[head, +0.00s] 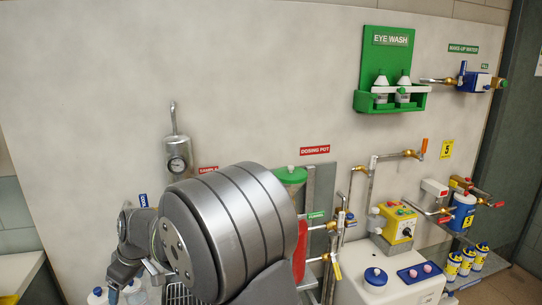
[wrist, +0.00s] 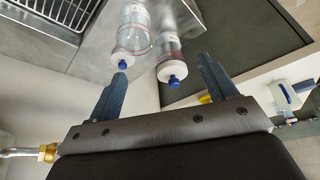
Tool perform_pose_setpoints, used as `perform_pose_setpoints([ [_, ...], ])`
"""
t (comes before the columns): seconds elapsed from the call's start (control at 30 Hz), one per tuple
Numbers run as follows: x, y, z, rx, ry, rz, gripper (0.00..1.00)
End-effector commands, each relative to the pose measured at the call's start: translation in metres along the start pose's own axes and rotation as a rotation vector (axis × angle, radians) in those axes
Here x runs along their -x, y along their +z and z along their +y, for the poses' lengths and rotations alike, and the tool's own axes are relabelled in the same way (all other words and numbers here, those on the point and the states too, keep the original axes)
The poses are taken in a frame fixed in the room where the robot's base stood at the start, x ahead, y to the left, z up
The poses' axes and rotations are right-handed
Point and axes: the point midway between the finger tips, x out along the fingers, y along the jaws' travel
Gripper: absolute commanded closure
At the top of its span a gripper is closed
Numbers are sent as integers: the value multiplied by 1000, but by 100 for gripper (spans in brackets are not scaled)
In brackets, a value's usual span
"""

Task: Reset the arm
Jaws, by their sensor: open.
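My gripper (wrist: 162,68) is open, with its two dark blue-grey fingers wide apart and nothing between them. In the head view my gripper (head: 118,280) is at the lower left, pointing down, partly hidden by my own arm. Two clear bottles with white tops and blue tips, a left one (wrist: 133,32) and a right one (wrist: 169,48), stand beyond the fingertips in the wrist view. They also show in part at the bottom of the head view, near my gripper. I cannot tell how far the fingers are from them.
A wire rack (wrist: 50,17) and a steel surface lie by the bottles. The upper wall is bare left of the eye wash station (head: 390,72).

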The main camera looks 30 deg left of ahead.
Motion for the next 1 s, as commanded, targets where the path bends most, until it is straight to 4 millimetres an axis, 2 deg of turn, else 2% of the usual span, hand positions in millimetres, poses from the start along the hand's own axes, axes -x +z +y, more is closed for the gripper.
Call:
perform_pose_setpoints([
  [0.2,26,13,35,-82,34,2,22],
  [0.5,60,34,74,-183,77,0,22],
  [0.73,75,44,90,-228,96,0,22],
  [1.0,77,46,93,-237,99,-1,22],
])
